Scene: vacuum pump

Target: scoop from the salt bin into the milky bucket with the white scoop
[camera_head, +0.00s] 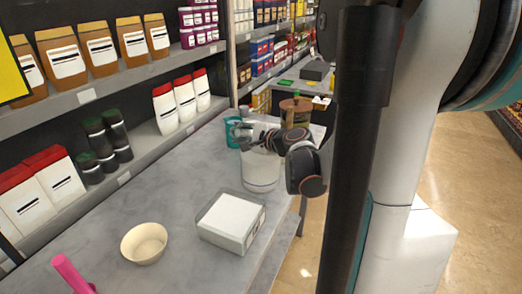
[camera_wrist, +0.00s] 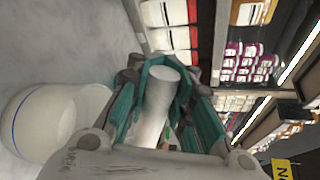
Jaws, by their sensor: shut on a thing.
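A white scoop is held in my gripper (camera_wrist: 158,78); its pale round handle (camera_wrist: 154,112) shows between the teal finger pads in the wrist view. The scoop's bowl is hidden. In the head view my gripper (camera_head: 243,135) is above and behind the rim of the milky bucket (camera_head: 261,175), which stands on the counter. The bucket also shows at the left of the wrist view (camera_wrist: 22,128), beside the fingers, with a blue line round it. A square box with white contents, apparently the salt bin (camera_head: 226,239), stands in front of the bucket.
A cream bowl (camera_head: 144,243) and a pink object (camera_head: 74,274) sit on the grey counter (camera_head: 185,185). Stocked shelves (camera_head: 150,142) run along the left. A brown container (camera_head: 296,111) stands beyond my gripper. The counter's left middle is clear.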

